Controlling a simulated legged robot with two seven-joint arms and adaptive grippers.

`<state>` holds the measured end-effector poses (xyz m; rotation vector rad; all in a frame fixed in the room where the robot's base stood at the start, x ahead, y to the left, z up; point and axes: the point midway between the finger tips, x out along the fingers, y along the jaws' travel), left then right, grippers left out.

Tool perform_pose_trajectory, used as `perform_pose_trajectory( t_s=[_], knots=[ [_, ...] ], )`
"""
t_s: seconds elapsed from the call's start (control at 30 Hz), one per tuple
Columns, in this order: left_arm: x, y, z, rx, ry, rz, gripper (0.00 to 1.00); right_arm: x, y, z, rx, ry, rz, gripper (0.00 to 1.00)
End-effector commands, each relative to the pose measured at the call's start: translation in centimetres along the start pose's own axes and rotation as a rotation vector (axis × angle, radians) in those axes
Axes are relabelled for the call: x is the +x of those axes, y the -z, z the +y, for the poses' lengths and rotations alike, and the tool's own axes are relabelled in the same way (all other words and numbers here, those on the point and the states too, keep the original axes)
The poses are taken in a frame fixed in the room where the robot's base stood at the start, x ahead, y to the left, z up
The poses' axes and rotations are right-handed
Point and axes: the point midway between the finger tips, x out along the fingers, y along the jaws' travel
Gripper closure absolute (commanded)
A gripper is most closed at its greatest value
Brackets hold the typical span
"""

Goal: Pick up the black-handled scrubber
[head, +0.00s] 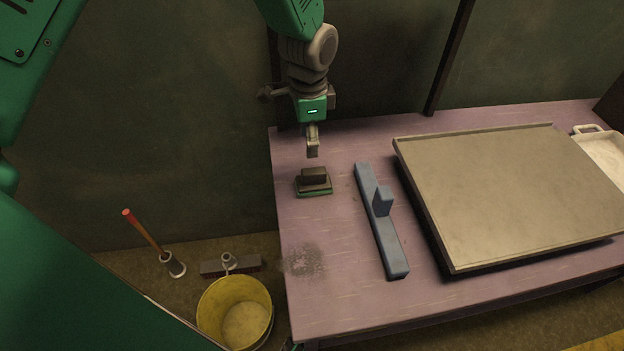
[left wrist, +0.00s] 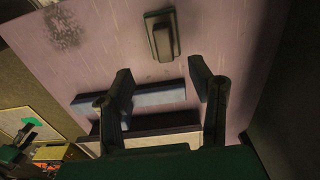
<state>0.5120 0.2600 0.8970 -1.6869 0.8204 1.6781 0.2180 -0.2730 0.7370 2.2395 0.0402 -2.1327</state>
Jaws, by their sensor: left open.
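The black-handled scrubber (head: 314,180) lies on the table near its left side, a dark block handle on a green base. In the left wrist view the scrubber (left wrist: 161,35) shows beyond the fingertips, apart from them. My left gripper (head: 313,150) hangs just behind and above the scrubber in the head view. My right gripper is not in either view.
A blue bar with an upright grip (head: 383,222) lies right of the scrubber. A large grey tray (head: 432,215) and a white pan (head: 606,157) stand further right on the purple table (head: 340,298). A grey speckled spill (head: 303,261) marks the front left. A yellow bucket (head: 235,309) stands on the floor.

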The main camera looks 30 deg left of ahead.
Motion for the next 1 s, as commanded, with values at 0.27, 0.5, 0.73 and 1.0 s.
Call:
perform_pose_trajectory(
  t_s=[0.27, 0.5, 0.73, 1.0],
  knots=[
    [3.1, -0.1, -0.7, 0.024, -0.009, -0.004, 0.52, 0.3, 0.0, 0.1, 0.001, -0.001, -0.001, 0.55],
    [7.3, -0.3, -0.9, 0.021, -0.01, 0.002, 0.52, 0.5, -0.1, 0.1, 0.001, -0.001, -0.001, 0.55],
    [8.8, 0.1, -0.8, 0.022, -0.007, 0.0, 0.52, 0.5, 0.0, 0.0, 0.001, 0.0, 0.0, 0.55],
    [12.6, 0.7, -0.8, 0.021, -0.006, -0.003, 0.52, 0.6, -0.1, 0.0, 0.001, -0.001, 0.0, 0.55]
  ],
)
